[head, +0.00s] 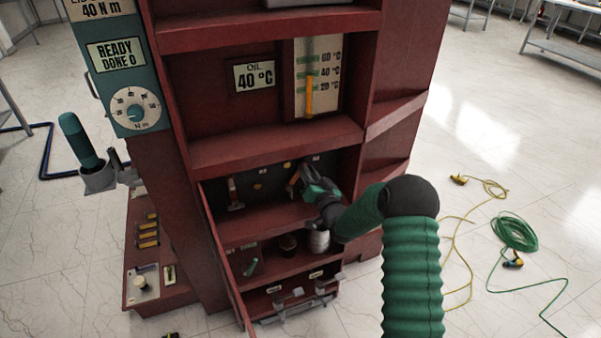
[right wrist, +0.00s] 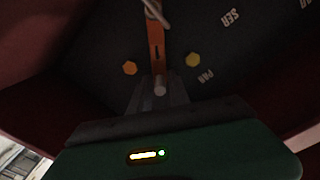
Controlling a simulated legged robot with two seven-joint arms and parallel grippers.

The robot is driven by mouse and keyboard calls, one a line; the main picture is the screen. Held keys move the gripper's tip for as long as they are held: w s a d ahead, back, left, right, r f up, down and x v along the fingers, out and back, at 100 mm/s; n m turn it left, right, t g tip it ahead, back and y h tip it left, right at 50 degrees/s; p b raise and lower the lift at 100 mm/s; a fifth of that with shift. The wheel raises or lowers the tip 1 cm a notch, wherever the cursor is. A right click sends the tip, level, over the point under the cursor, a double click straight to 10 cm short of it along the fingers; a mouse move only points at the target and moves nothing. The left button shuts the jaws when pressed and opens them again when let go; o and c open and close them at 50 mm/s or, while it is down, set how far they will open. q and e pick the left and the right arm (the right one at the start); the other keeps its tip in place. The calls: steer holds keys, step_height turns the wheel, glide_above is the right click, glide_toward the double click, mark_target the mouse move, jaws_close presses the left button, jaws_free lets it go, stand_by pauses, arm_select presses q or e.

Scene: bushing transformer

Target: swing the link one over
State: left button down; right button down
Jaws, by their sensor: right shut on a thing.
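The link (right wrist: 157,45) is an orange bar on a dark panel (right wrist: 80,60), labelled SER and PAR at its right in the right wrist view. My right gripper (right wrist: 158,92) is shut on its lower end, around a pale round pin. In the head view my right gripper (head: 305,180) reaches into the cabinet's lower bay and partly hides the link (head: 293,180). A second orange link (head: 233,193) stands farther left on that panel. My left gripper is not in view.
The red cabinet (head: 275,148) has shelf edges above and below my right gripper. A lower shelf holds small parts, including a pale cylinder (head: 318,241). A green-handled tool (head: 80,140) sits in a holder at left. Cables (head: 515,233) lie on the right floor.

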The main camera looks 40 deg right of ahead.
steer(key=shift+s+d+f+m+b, duration=0.15)
steer(key=shift+d+f+m, duration=0.5)
steer(key=shift+m, duration=0.4)
steer(key=shift+s+d+f+m+b, duration=0.15)
steer(key=shift+d+f+m, duration=0.3)
steer(key=shift+f+m, duration=0.5)
steer(key=shift+s+d+f+m+b, duration=0.15)
steer(key=shift+d+f+m, duration=0.45)
steer(key=shift+m, duration=0.6)
steer(key=shift+s+a+f, duration=0.1)
steer(key=c, duration=1.5)
jaws_free()
steer(key=shift+c, duration=0.2)
steer(key=shift+o, duration=0.5)
steer(key=p+v, duration=0.2)
steer(key=v, duration=1.4)
steer(key=shift+s, duration=0.35)
steer(key=shift+a, duration=0.15)
